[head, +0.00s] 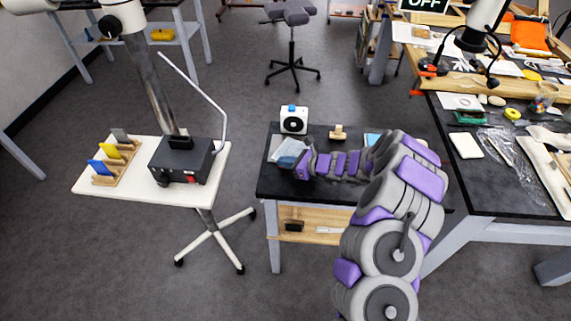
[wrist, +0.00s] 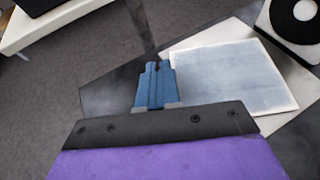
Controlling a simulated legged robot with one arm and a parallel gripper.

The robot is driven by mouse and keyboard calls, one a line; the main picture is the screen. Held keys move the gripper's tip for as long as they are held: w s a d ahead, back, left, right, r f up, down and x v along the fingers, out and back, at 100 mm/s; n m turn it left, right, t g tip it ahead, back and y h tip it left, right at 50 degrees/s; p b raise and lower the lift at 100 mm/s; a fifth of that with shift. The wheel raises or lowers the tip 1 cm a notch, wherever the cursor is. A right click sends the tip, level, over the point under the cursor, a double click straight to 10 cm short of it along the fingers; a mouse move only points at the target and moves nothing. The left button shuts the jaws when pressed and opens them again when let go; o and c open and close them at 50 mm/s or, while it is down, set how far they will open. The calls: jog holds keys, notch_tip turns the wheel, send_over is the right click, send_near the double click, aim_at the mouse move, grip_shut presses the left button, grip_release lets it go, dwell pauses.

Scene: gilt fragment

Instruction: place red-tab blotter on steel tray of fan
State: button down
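A pale blue-grey sheet, apparently the blotter (wrist: 235,78), lies on a light tray (wrist: 205,35) in the wrist view; no red tab shows. In the head view the sheet (head: 290,148) lies just in front of the white fan (head: 294,120) with its round black grille. The fan also shows at the upper right of the wrist view (wrist: 292,20). My gripper (wrist: 156,66) has its blue fingers close together with only a thin dark seam between them. They are beside the sheet's left edge, with nothing visible between them. In the head view my gripper's tips are hard to make out.
The black bench (head: 262,185) carries the fan and a small wooden block (head: 338,133). A white table (head: 125,190) at left holds a rack with blue, yellow and grey tabs (head: 112,160) and a black box (head: 180,160). A cluttered bench (head: 480,200) stands at right.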

jog(key=shift+a, duration=0.1)
jog(key=c, duration=1.8)
grip_release()
jog(key=o, duration=0.5)
jog(key=shift+c, duration=0.2)
jog(key=p+v, duration=0.3)
jog(key=v, duration=0.9)
jog(key=shift+r, duration=0.15)
